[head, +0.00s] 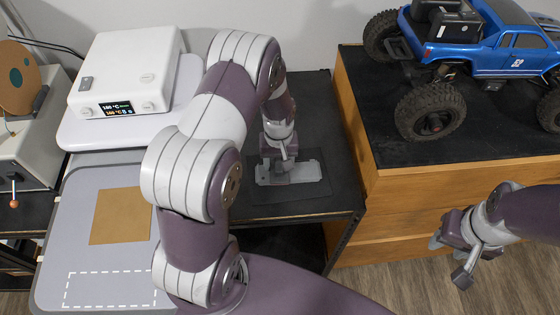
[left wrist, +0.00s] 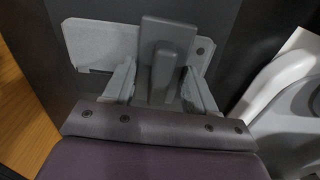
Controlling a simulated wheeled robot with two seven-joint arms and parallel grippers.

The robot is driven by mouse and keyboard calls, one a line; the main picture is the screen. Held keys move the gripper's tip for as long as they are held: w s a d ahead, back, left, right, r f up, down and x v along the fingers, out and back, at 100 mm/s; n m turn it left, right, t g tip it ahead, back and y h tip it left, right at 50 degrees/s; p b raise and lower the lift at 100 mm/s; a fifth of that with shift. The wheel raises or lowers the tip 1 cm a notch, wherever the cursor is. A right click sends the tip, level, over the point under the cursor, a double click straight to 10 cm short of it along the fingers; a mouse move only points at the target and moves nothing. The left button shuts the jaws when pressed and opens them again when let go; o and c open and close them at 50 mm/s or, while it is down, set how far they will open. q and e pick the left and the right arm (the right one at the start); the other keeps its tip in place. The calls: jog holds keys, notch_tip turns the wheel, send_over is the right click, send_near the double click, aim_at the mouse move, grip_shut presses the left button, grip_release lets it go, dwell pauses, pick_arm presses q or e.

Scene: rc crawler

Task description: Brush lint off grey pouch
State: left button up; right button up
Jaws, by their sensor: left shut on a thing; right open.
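My left gripper (head: 282,157) is low over the side table, shut on a grey upright block-like handle, likely the brush; it also shows in the left wrist view (left wrist: 167,45) between the two fingers. A flat light grey piece (head: 311,172) with a small dark hole lies under or beside the handle; I cannot tell whether they are joined. A dark grey flat rectangle (head: 290,197) lies beneath, possibly the pouch. I can make out no lint. Bristles are hidden. My right gripper (head: 449,260) is open and empty at the right, above the floor.
A wooden cabinet (head: 352,120) stands right of the dark table, with a blue crawler truck (head: 505,50) on top. A white device with a display (head: 118,107) stands at the left. A grey mat (head: 77,230) with a brown square (head: 121,216) is in front of it.

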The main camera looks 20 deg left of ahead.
pick_arm(q)
jog(key=r, duration=0.1)
jog(key=r+p, duration=0.1)
jog(key=r, duration=0.1)
jog(key=d+r+p, duration=0.1)
jog(key=shift+w+r, duration=0.2)
jog(key=shift+w, duration=0.1)
jog(key=shift+s+a+r+p, duration=0.1)
jog(key=shift+a+r+p, duration=0.1)
jog(key=shift+r+p, duration=0.35)
jog(key=shift+a+r+p, duration=0.15)
jog(key=shift+r+p, duration=0.3)
jog(key=shift+r, duration=0.4)
jog(key=shift+d+r+p, duration=0.1)
jog(key=shift+r+p, duration=0.05)
jog(key=shift+p, duration=0.15)
jog(key=shift+d, duration=0.15)
pick_arm(e)
jog(key=r, duration=0.2)
jog(key=d+r, duration=0.1)
jog(key=r, duration=0.2)
jog(key=shift+s+d, duration=0.1)
jog(key=shift+d, duration=0.1)
jog(key=shift+a, duration=0.2)
